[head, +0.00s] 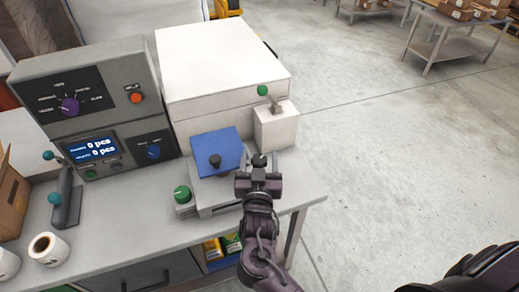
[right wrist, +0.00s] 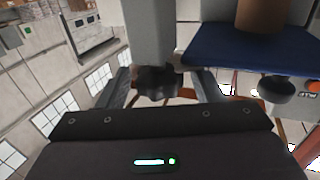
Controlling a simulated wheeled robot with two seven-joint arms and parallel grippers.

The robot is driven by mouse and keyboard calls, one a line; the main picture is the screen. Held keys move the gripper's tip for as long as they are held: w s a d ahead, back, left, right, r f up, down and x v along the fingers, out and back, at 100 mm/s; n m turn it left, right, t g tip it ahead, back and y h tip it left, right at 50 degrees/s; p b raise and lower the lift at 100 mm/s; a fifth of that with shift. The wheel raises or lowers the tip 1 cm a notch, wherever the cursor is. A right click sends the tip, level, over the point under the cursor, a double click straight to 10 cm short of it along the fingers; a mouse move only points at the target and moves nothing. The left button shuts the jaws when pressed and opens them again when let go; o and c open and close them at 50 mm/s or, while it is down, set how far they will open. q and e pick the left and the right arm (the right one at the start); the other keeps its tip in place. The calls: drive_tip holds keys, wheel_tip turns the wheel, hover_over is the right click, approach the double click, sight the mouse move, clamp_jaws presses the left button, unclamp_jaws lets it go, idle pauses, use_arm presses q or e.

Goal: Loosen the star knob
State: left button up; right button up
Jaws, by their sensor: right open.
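The black lobed star knob (head: 259,160) sits at the front foot of the small light-grey block on the white machine's right side. My right gripper (head: 260,164) is open, with one finger on each side of it. In the right wrist view the knob (right wrist: 157,82) lies between the open fingers (right wrist: 161,90), with a gap visible on each side; whether either finger touches it I cannot tell. My left gripper is not in view.
A blue plate (head: 230,142) with a round black knob (head: 215,160) is just left of the gripper. A green button (head: 182,194) stands at the front left. The control panel (head: 90,105) stands left. Open floor lies right.

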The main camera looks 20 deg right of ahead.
drive_tip(key=shift+w+d, duration=0.25)
drive_tip(key=shift+w, duration=0.4)
drive_tip(key=shift+w+d+f, duration=0.1)
drive_tip(key=shift+w, duration=0.2)
drive_tip(key=c, duration=1)
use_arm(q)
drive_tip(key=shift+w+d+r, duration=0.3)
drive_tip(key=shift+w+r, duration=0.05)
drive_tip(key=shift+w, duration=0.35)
